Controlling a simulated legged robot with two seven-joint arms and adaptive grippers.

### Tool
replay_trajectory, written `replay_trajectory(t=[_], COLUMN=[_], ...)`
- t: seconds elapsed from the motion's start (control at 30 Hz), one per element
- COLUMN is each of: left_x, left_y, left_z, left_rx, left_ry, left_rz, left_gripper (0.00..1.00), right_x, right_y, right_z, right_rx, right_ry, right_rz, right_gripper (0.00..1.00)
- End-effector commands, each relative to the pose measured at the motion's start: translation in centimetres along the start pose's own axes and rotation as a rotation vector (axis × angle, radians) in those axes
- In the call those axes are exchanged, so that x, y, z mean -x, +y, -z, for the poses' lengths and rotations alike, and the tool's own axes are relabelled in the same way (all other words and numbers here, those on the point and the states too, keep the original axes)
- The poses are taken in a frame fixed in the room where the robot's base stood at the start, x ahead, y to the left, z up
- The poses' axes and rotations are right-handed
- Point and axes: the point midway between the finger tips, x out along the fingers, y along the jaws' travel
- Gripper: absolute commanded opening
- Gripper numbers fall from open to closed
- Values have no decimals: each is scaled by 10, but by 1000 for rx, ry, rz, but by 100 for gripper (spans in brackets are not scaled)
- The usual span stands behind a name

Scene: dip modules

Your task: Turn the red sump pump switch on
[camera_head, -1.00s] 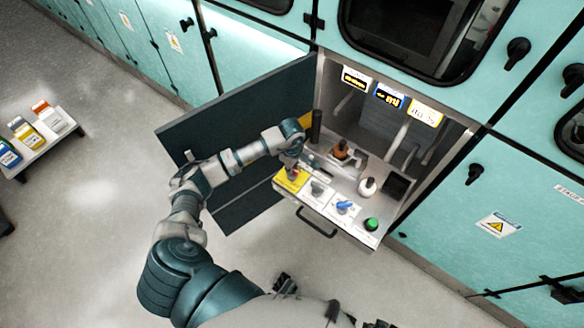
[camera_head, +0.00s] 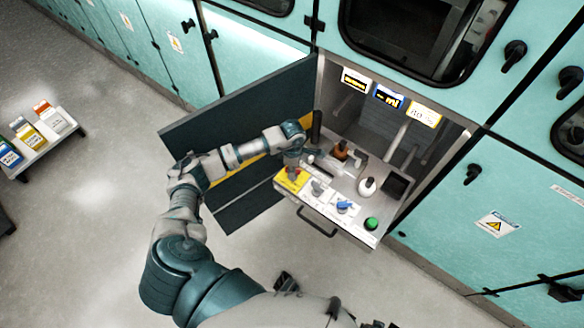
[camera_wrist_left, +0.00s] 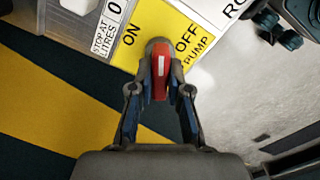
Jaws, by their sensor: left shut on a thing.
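The red sump pump switch (camera_wrist_left: 160,75) is a red knob with a white line, on a yellow plate (camera_wrist_left: 178,18) marked ON to the left and OFF, PUMP to the right. In the left wrist view my left gripper (camera_wrist_left: 160,88) is shut on the knob, a finger on each side. The white line runs along the gripper's length, between the ON and OFF words. In the head view the left gripper (camera_head: 293,165) is over the yellow plate (camera_head: 291,181) at the drawer's left end and partly covers the knob. My right gripper is not in view.
The pulled-out panel also holds a grey knob (camera_head: 317,187), a blue knob (camera_head: 344,206), a green button (camera_head: 371,223), and brown and white bottles. A dark open door (camera_head: 230,140) stands left, close behind my left arm. The floor in front is clear.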

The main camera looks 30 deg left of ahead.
Motion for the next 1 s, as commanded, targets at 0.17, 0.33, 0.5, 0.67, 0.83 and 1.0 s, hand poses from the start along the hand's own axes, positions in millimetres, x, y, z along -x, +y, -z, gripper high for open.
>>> replay_trajectory(t=[0.17, 0.33, 0.5, 0.67, 0.83, 1.0], left_x=[3, 4, 4, 4, 4, 4], left_y=[2, 2, 3, 3, 3, 3], left_z=[0, -1, 0, -1, 0, 0], left_rx=[168, 329, 491, 642, 791, 914], left_ry=[-2, -4, -4, -6, -5, -7], left_rz=[-6, -8, -7, -8, -7, -7], left_gripper=[0, 0, 0, 0, 0, 0], right_x=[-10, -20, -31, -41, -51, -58], right_y=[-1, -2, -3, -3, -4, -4], right_z=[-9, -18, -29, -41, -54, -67], right_rx=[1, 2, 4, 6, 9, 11], right_ry=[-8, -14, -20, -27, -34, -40], right_rz=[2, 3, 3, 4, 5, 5], right_gripper=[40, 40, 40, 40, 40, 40])
